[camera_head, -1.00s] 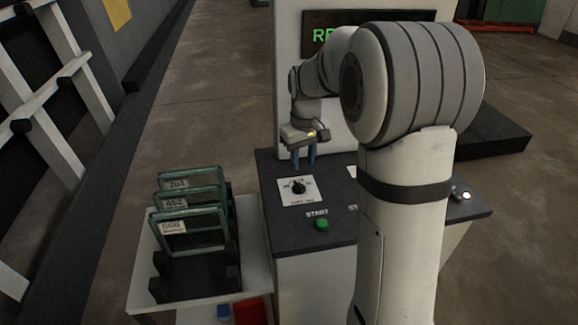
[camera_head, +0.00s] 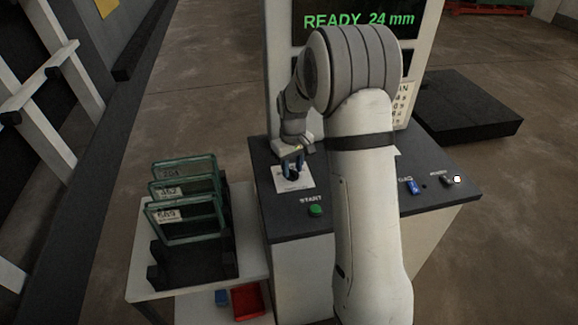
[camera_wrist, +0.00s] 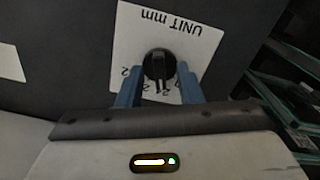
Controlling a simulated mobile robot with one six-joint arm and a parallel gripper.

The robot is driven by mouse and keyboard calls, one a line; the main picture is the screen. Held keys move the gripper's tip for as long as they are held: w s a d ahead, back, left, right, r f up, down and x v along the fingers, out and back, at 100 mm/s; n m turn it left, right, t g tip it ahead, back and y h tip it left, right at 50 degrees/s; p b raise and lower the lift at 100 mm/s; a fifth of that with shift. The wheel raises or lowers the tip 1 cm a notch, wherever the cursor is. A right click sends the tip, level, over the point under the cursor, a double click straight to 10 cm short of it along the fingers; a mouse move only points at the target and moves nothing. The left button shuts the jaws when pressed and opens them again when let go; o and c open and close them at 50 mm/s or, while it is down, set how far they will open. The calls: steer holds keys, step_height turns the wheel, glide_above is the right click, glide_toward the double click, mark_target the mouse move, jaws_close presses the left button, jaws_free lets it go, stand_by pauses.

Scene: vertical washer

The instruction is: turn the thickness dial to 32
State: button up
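The thickness dial (camera_wrist: 158,65) is a black round knob with a raised grip on a white plate (camera_wrist: 190,18) marked "UNIT mm", upside down in the wrist view. Its numerals are partly hidden. In the head view the plate (camera_head: 307,181) lies on the dark console top, with the dial mostly hidden behind my gripper (camera_head: 293,163). In the wrist view my gripper (camera_wrist: 157,75) has its two blue fingers on either side of the knob, with a gap visible at each side. The display (camera_head: 358,20) reads "READY 24 mm".
A green START button (camera_head: 315,210) sits in front of the dial plate. A rack of labelled glass panes (camera_head: 185,195) stands close on the left.

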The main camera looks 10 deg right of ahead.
jaws_close()
steer(key=shift+a, duration=0.35)
steer(key=shift+d, duration=0.3)
steer(key=shift+f+m+b, duration=0.15)
steer(key=shift+m+b, duration=0.6)
steer(key=shift+m, duration=0.65)
steer(key=m+b, duration=0.1)
steer(key=m, duration=0.3)
steer(key=shift+m+b, duration=0.3)
steer(key=m+b, duration=0.1)
steer(key=m, duration=0.3)
steer(key=shift+m+b, duration=0.4)
steer(key=shift+m, duration=1.8)
